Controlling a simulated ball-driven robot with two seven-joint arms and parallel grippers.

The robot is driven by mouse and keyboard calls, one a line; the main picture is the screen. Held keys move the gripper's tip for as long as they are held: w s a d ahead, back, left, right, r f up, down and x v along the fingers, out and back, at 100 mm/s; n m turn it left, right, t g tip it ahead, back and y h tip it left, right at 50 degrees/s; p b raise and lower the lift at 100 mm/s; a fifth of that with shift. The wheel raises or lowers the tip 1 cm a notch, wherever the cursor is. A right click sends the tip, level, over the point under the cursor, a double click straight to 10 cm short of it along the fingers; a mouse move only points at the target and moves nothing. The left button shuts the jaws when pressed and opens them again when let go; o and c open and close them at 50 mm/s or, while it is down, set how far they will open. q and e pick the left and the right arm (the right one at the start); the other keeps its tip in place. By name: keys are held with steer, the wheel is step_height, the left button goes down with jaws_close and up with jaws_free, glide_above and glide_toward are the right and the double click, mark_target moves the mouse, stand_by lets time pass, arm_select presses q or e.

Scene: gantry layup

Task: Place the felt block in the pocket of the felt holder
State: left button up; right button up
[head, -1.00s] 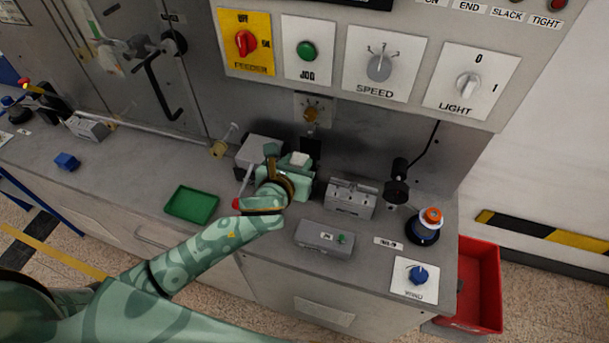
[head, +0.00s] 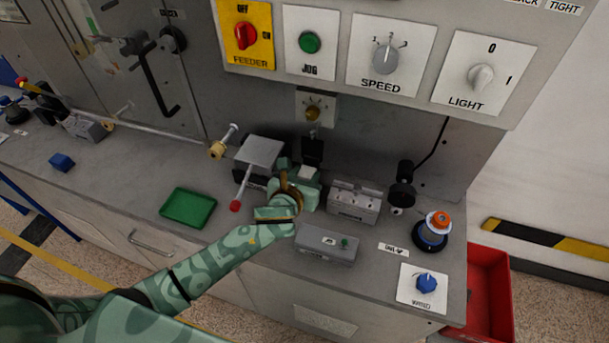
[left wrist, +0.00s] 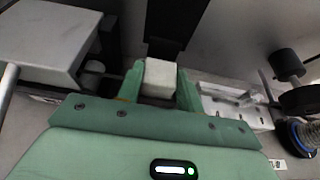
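The felt block (head: 308,172) is a small whitish block at the tip of my left gripper (head: 305,169), over the bench. In the left wrist view the block (left wrist: 160,78) sits between the two green fingers of the left gripper (left wrist: 161,88), which appear closed on its sides. A dark upright piece (head: 312,150) stands just behind the block and also shows in the left wrist view (left wrist: 174,30); it may be the felt holder, but I cannot make out a pocket. The block's underside is hidden. My right gripper is not in view.
A grey box with a red-tipped lever (head: 259,153) stands left of the gripper. A grey metal block (head: 354,201) stands close on its right, with a grey switch box (head: 327,243) in front. A green tray (head: 187,207) lies to the left, with clear bench around it.

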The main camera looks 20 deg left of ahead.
arm_select(q)
steer(key=shift+o, duration=0.8)
steer(key=shift+r, duration=0.2)
steer(key=shift+o, duration=0.3)
steer(key=shift+s+r+p, duration=0.1)
steer(key=shift+s+p, duration=0.2)
steer(key=p+v, duration=0.2)
steer(key=v, duration=0.9)
steer(key=shift+s, duration=0.15)
steer(key=shift+r, duration=0.1)
